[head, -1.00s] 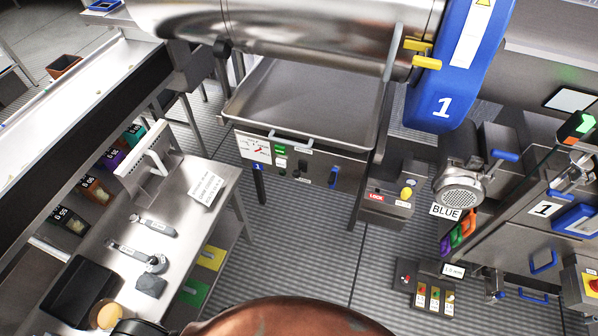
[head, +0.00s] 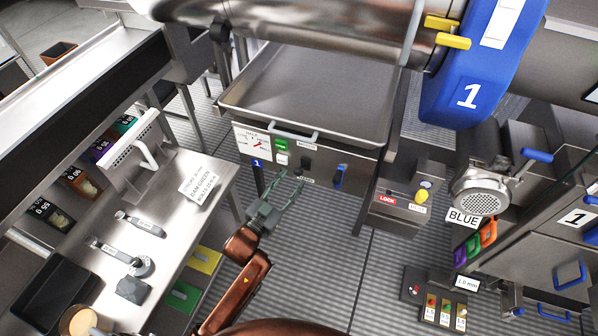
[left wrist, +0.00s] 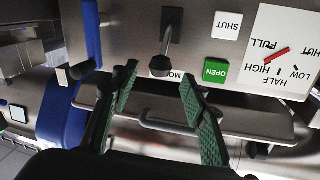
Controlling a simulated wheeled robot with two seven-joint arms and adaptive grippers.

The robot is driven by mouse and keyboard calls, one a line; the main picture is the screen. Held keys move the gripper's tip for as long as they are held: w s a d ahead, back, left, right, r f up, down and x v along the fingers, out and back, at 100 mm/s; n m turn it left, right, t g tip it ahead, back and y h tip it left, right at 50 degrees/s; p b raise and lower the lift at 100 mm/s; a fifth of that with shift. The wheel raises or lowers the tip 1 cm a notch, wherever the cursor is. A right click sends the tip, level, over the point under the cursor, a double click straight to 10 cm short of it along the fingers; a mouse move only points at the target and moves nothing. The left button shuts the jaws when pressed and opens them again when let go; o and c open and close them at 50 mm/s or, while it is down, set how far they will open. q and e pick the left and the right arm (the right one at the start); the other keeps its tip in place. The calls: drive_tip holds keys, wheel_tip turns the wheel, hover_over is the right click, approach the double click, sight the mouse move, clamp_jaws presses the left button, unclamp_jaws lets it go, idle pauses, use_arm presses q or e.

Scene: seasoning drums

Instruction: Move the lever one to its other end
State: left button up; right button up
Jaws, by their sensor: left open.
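The steel control panel (head: 318,163) under the drum marked 1 carries a small black lever (head: 306,164) and a blue handle (head: 339,176) to its right. I cannot tell from labels which is lever one. In the left wrist view, where lettering is upside down, the black lever (left wrist: 162,62) has a thin shaft and dark knob; the blue handle (left wrist: 91,38) is left of it. My left gripper (head: 285,184) is open and empty, in front of the panel. In the wrist view its green-padded fingers (left wrist: 160,82) lie either side of the knob's line, apparently not touching it. The right gripper is out of view.
The panel also has a green OPEN button (left wrist: 216,71), a white SHUT button (left wrist: 227,25) and a dial (left wrist: 280,50). A grey bar handle (head: 293,133) sticks out above the panel. A steel table (head: 190,225) with tools stands left.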

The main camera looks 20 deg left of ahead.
sight(297, 174)
use_arm(q)
drive_tip(key=b+x, duration=0.1)
drive_tip(key=x, duration=0.3)
drive_tip(key=shift+w+f, duration=0.1)
drive_tip(key=shift+f, duration=0.05)
drive_tip(key=shift+w+d, duration=0.15)
drive_tip(key=shift+w, duration=0.4)
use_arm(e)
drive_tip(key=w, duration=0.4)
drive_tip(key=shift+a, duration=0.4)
use_arm(q)
drive_tip(key=shift+c, duration=0.6)
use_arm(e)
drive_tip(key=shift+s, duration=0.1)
use_arm(q)
clamp_jaws()
